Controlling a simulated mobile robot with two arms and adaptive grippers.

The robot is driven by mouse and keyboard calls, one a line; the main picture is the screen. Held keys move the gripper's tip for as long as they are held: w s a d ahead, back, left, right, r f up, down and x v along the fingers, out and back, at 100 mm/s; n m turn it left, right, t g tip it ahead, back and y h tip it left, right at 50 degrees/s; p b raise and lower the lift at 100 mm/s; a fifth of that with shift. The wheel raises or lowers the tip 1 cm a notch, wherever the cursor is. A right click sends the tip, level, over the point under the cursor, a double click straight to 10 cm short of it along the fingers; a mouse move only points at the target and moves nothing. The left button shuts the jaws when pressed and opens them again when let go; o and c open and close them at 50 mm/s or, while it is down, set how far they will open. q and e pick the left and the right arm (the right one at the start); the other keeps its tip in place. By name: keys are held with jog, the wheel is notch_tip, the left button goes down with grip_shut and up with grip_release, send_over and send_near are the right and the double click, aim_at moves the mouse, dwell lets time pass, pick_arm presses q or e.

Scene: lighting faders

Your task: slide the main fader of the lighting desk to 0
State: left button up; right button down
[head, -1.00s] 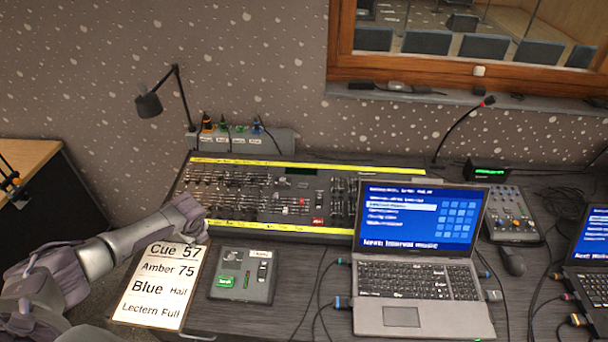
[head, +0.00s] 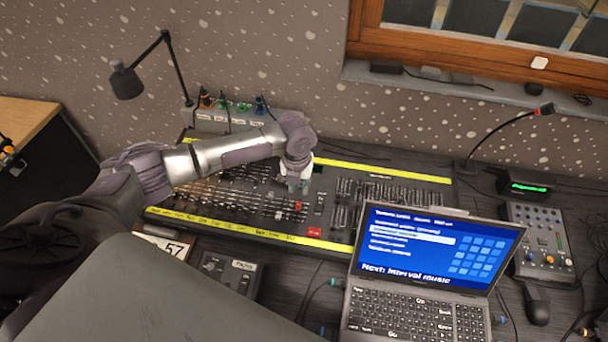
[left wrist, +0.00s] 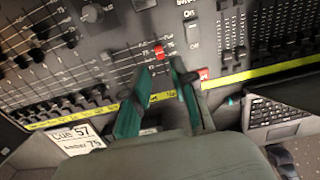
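The lighting desk (head: 398,172) is a long dark console with yellow strips along its back and front edges and many small sliders. A red-capped fader (head: 298,206) stands among its middle sliders; it also shows in the left wrist view (left wrist: 158,51). I cannot read a label naming it as the main fader. My left gripper (head: 296,188) hangs over the middle of the desk, just behind the red cap in the head view. In the left wrist view its two fingers (left wrist: 161,68) are apart with nothing between them. My right gripper is out of view.
A red button (head: 314,231) lies near the desk's front strip. An open laptop (head: 430,265) stands at the front right. A cue sheet (head: 168,243) and a small control box (head: 232,275) lie in front. A black lamp (head: 128,82) stands behind.

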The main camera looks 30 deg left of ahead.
pick_arm(q)
jog(key=shift+s+f, duration=0.2)
jog(key=shift+s, duration=0.15)
jog(key=b, duration=0.5)
send_over(299, 205)
notch_tip(299, 205, down, 5)
jog(key=shift+s+r, duration=0.1)
jog(key=shift+r, duration=0.1)
notch_tip(299, 205, down, 2)
jog(key=shift+f+b, duration=0.15)
jog(key=shift+b, duration=0.65)
jog(key=shift+f+b, duration=0.3)
jog(key=shift+f, duration=0.4)
jog(key=shift+a, duration=0.1)
jog(key=shift+c, duration=0.2)
